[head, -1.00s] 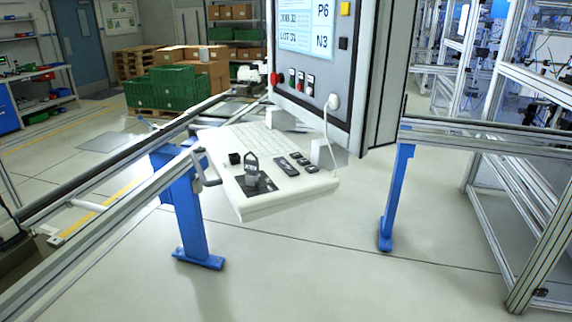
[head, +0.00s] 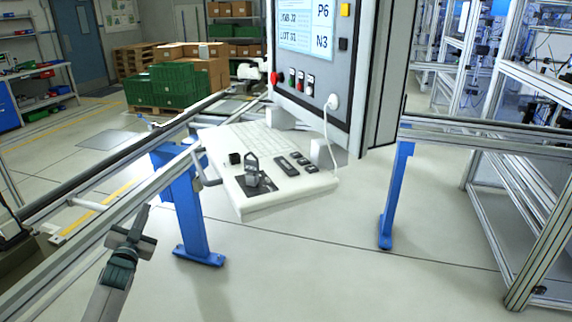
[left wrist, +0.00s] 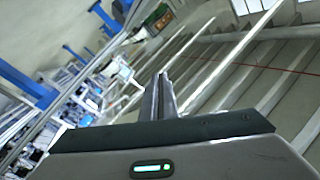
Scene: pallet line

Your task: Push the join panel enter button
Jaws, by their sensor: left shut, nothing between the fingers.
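The join panel (head: 340,75) is a grey box hanging at the upper middle of the head view, with a lit screen (head: 308,28) showing job and lot lines and P6, N3. Small buttons (head: 300,86) sit in a row under the screen. A white keyboard shelf (head: 290,195) juts out below, with dark keys (head: 293,165) on its right part. I cannot tell which key is enter. My left gripper (head: 142,212) is at the lower left, well apart from the shelf and panel. In the left wrist view its fingers (left wrist: 164,80) are together and empty. My right gripper is not in view.
A metal rail (head: 95,245) and blue posts (head: 187,210) stand between my left arm and the shelf. A white cable (head: 327,135) hangs from the panel. Green crates (head: 170,87) stand far back. Open floor (head: 300,270) lies in front of the shelf.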

